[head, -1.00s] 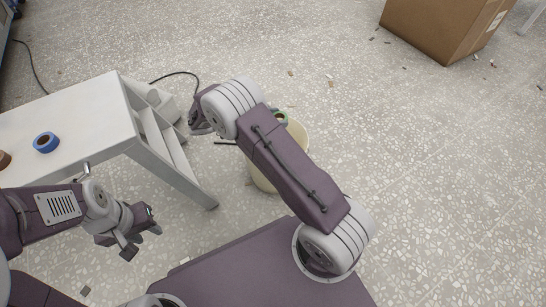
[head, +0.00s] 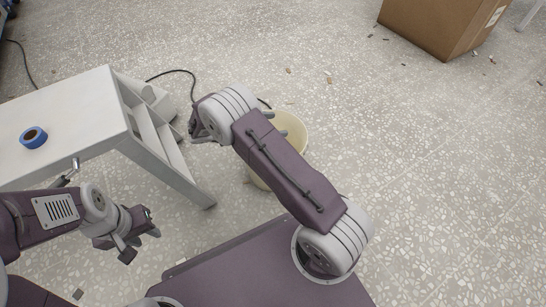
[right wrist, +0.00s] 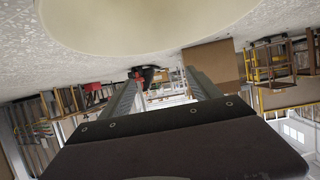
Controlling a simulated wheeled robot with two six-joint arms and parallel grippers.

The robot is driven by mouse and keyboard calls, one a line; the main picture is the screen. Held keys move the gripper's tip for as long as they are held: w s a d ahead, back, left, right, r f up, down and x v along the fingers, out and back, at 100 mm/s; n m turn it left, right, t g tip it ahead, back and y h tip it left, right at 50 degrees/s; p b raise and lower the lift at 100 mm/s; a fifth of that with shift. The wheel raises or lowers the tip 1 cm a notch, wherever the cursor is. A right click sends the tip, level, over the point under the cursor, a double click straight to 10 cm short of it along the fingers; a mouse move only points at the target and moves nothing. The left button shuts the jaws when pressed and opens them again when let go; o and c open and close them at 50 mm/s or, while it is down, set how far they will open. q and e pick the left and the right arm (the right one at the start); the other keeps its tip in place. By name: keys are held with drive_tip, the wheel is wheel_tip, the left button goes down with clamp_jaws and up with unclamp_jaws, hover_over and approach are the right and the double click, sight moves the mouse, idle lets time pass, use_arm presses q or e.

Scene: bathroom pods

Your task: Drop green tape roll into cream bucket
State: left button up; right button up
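The cream bucket (head: 298,133) stands on the floor behind my right forearm, which hides much of it. Its pale wall fills the top of the right wrist view (right wrist: 150,25). My right gripper (right wrist: 163,80) is at the bucket, mostly hidden by my arm in the head view. Its two fingers are apart with nothing between them. The green tape roll is not visible now; the bucket's inside is largely hidden, so I cannot tell whether it lies there. My left gripper (head: 140,246) is open and empty, low at the left beside the white table.
A white table (head: 70,105) with a blue tape roll (head: 33,138) on it stands at the left. A cardboard box (head: 435,25) is at the top right. A black cable (head: 178,73) and small scraps lie on the floor. The floor on the right is mostly clear.

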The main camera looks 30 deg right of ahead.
drive_tip(key=p+v, duration=0.5)
drive_tip(key=v, duration=0.4)
drive_tip(key=shift+p, duration=0.4)
